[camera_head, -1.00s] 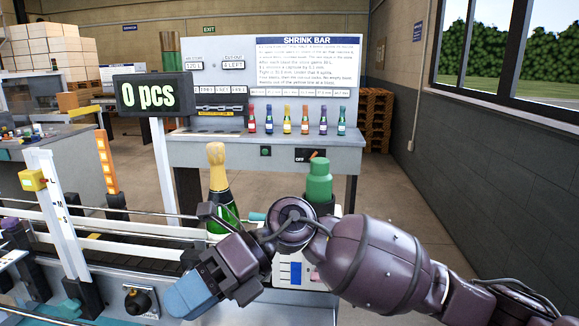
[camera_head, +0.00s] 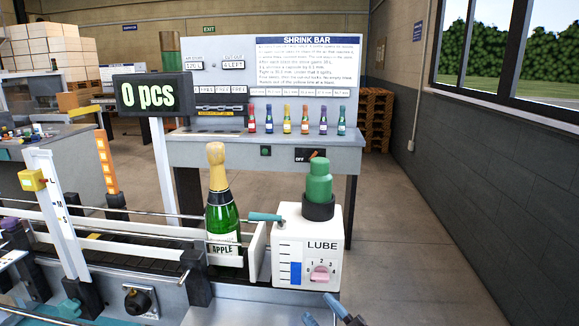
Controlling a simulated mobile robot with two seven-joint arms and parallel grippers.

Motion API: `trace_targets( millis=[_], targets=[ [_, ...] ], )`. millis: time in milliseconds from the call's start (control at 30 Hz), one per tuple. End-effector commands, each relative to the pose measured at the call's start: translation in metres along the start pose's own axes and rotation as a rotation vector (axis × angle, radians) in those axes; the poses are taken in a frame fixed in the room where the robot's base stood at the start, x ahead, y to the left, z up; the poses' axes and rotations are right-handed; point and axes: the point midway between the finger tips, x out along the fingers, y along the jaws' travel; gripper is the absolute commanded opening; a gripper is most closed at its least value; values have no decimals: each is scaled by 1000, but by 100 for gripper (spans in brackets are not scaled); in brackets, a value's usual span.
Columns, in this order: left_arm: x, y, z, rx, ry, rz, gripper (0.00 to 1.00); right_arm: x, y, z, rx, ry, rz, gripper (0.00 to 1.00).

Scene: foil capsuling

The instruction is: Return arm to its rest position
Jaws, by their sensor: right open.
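My right gripper (camera_head: 326,314) shows only as blue fingertips at the bottom edge, a little right of the middle. The fingertips are apart and hold nothing that I can see. The rest of my right arm is below the picture. My left gripper is not in view. A green bottle (camera_head: 223,218) with a gold-coloured neck and an APPLE label stands upright on the conveyor, up and left of the fingertips, clear of them.
A white LUBE box (camera_head: 327,262) with a green bottle-shaped top (camera_head: 319,182) stands just above the fingertips. The conveyor's guard rail (camera_head: 120,229) runs to the left. A 0 pcs sign (camera_head: 152,93) stands behind. The floor at right (camera_head: 420,250) is clear.

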Motion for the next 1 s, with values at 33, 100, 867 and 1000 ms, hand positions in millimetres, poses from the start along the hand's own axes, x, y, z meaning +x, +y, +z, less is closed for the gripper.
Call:
trace_targets(
  millis=[33,100,867,1000],
  targets=[
    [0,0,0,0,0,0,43,-21,-1,17,44,-89,27,43],
    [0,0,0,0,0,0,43,-49,-1,39,104,-210,63,43],
    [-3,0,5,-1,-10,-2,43,-379,-60,114,605,-1219,306,43],
    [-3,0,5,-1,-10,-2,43,-382,-60,114,610,-1229,308,43]
  ],
)
